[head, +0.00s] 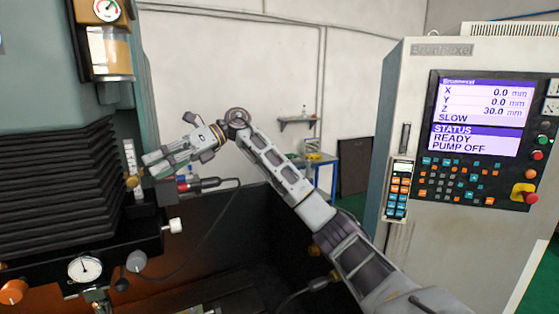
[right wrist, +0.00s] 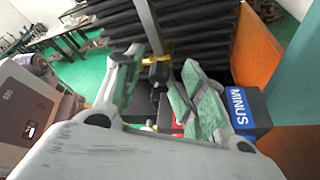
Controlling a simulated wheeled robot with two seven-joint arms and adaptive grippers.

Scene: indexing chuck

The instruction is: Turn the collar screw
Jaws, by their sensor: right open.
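A small brass knob (head: 132,181) sits at the foot of an upright scale (head: 130,157) on the machine at the left in the head view; I take it for the collar screw. In the right wrist view a dark knob (right wrist: 160,73) with a brass part beside it is on a grey upright bar (right wrist: 149,25), between my fingers. My right gripper (head: 153,165) points left at the scale, with its fingertips just right of the brass knob. It also shows in the right wrist view (right wrist: 164,62), with its fingers apart and nothing visibly gripped. My left gripper is not in view.
Black bellows (head: 50,190) stand left of the scale. A dial gauge (head: 85,269) is below. A blue block marked MINUS (right wrist: 242,108) is close to my right finger. A control panel (head: 480,140) stands at the right. A cable hangs under my right arm.

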